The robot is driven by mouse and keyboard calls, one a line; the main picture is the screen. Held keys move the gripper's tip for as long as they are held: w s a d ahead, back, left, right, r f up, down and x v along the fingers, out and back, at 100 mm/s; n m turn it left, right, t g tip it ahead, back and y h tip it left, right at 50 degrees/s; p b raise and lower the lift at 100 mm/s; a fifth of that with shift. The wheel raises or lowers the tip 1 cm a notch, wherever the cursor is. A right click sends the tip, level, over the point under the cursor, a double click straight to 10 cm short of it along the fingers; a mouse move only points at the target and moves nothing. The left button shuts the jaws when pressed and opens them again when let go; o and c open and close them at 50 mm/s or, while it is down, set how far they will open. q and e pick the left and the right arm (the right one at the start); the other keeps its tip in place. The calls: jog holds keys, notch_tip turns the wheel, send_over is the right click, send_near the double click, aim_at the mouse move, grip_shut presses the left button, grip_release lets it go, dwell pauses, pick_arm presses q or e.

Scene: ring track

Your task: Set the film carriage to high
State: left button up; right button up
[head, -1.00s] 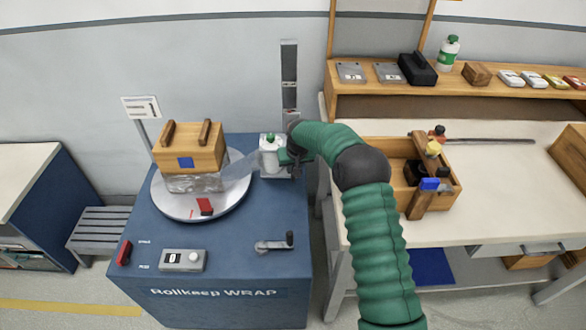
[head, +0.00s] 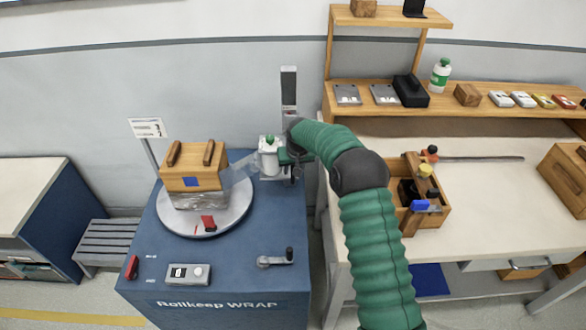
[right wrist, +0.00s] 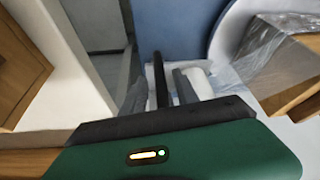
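The film carriage (head: 269,160) is a white roll with a green top on a grey holder, beside the upright mast (head: 289,85) at the back of the blue wrapping machine. Clear film runs from it to the wrapped lower part of a wooden box (head: 194,167) on the round turntable (head: 240,208). My right gripper (head: 290,160) is at the carriage's right side. In the right wrist view its fingers (right wrist: 160,88) stand close on either side of a dark bar, with the white roll (right wrist: 200,83) just beyond. The mast's lower part is hidden. My left gripper is out of view.
The machine's front holds a small control box (head: 188,273), a crank (head: 276,258) and a red switch (head: 132,267). A workbench with a wooden tray of tools (head: 440,213) and a shelf (head: 460,103) stands to the right.

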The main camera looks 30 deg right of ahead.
jog(key=shift+f, duration=0.1)
jog(key=shift+r, duration=0.3)
jog(key=v, duration=1.6)
jog(key=shift+p, duration=0.35)
jog(key=s+a+f+n+y+p, duration=0.1)
jog(key=s+a+f+n+p, duration=0.15)
jog(key=s+a, duration=0.8)
jog(key=s+a+f+g, duration=0.1)
jog(key=s+a, duration=0.3)
jog(key=s, duration=0.4)
jog(key=s+a+f+n+p, duration=0.1)
jog(key=s+a+f, duration=0.3)
jog(key=s, duration=0.3)
jog(key=shift+s+a+f+g+y, duration=0.3)
jog(key=shift+s+a+f+g, duration=0.05)
jog(key=shift+g, duration=0.05)
